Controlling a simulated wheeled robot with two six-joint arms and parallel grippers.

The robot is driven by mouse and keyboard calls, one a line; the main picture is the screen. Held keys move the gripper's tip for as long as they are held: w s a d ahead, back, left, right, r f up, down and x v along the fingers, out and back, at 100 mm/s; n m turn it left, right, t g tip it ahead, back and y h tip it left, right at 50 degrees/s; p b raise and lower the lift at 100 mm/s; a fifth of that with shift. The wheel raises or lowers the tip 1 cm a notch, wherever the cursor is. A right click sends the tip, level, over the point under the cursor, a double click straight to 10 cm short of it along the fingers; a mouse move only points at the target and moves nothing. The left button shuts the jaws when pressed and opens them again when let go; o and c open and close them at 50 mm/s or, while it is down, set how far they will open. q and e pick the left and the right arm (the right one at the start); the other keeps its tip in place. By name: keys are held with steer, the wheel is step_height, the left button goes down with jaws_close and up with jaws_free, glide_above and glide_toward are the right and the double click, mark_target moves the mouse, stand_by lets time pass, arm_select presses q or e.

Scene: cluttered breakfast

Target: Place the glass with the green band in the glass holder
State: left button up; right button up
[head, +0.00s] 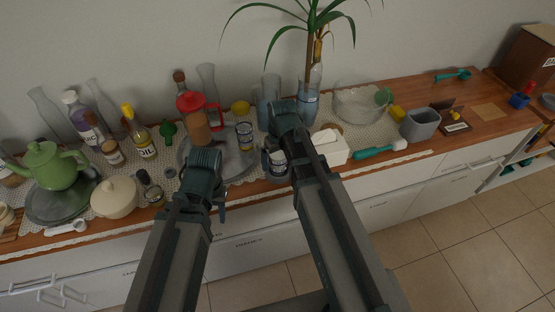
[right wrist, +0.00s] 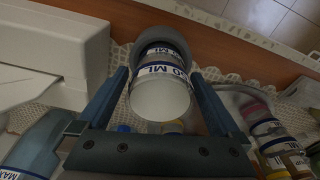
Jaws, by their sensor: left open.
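A clear glass (head: 277,157) with a printed blue-and-white band stands at the front of the counter, below my right gripper (head: 281,150). In the right wrist view this glass (right wrist: 161,98) is between the two fingers, with a dark grey round rim (right wrist: 165,45), perhaps the glass holder, around its far part. I cannot tell whether the fingers press on the glass. No green band is clear on it. My left gripper (head: 203,205) is open and empty in front of the counter edge, left of the glass. Another banded glass (head: 244,136) stands on the round grey tray (head: 240,170).
A white box (head: 332,149) stands close to the right of my right gripper. A red-lidded jar (head: 195,120) is on the tray. Bottles, a green teapot (head: 55,166) and a cream pot (head: 115,198) crowd the left. A glass bowl (head: 358,105) and grey bin (head: 421,124) are right.

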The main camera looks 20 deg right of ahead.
step_height(320, 180, up, 12)
steer(key=s+p, duration=0.2)
steer(key=p, duration=1)
steer(key=s+a+n+g+h, duration=0.1)
steer(key=s+a, duration=0.9)
steer(key=s, duration=0.2)
steer(key=shift+s+a+g+h, duration=0.2)
steer(key=shift+s+g+h, duration=0.1)
steer(key=shift+s, duration=0.1)
steer(key=shift+r, duration=0.1)
